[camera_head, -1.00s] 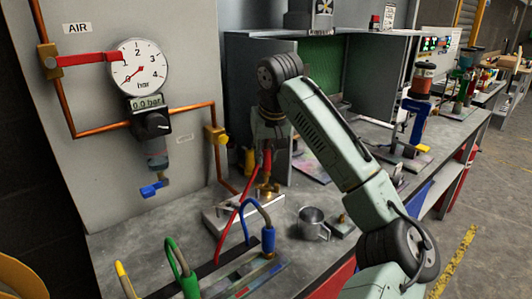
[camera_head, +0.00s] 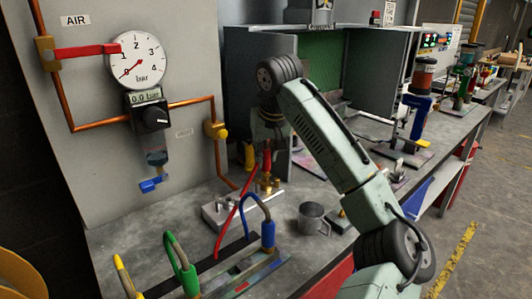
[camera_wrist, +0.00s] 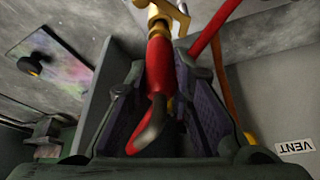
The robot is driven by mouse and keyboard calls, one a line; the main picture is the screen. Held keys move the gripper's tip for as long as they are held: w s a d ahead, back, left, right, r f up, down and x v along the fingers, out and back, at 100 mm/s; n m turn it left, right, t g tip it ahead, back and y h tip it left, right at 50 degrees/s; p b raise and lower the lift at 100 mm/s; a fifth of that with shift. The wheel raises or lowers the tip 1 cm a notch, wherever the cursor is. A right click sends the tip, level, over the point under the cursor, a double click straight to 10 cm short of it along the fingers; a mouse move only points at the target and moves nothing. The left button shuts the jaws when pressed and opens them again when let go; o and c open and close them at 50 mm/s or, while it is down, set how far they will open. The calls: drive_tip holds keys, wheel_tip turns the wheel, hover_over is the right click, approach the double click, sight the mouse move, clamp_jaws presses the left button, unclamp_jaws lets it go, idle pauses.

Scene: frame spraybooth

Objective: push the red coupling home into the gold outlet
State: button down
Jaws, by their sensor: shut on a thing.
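The red coupling (camera_wrist: 160,62) is between the two dark finger pads of my gripper (camera_wrist: 165,90) in the wrist view. Its end is at the gold outlet (camera_wrist: 160,12), in line with it. In the head view the red coupling (camera_head: 267,162) points down, above the gold outlet (camera_head: 267,184), which stands on a grey block on the bench. My gripper (camera_head: 267,146) is above it, partly hidden by my arm. Whether the coupling is fully seated I cannot tell. A red hose (camera_head: 237,207) runs down from near it to the bench.
A metal mug (camera_head: 312,220) stands right of the outlet block. Blue (camera_head: 268,232) and green (camera_head: 189,280) hose ends stand in a rack in front. The gauge (camera_head: 137,60) on the wall panel points near 0, its display reading 0.0 bar.

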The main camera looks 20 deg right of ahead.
drive_tip(key=shift+f+b, duration=0.45)
drive_tip(key=shift+f, duration=0.5)
drive_tip(key=c, duration=1.3)
unclamp_jaws()
drive_tip(key=shift+c, duration=0.2)
drive_tip(key=v, duration=1.2)
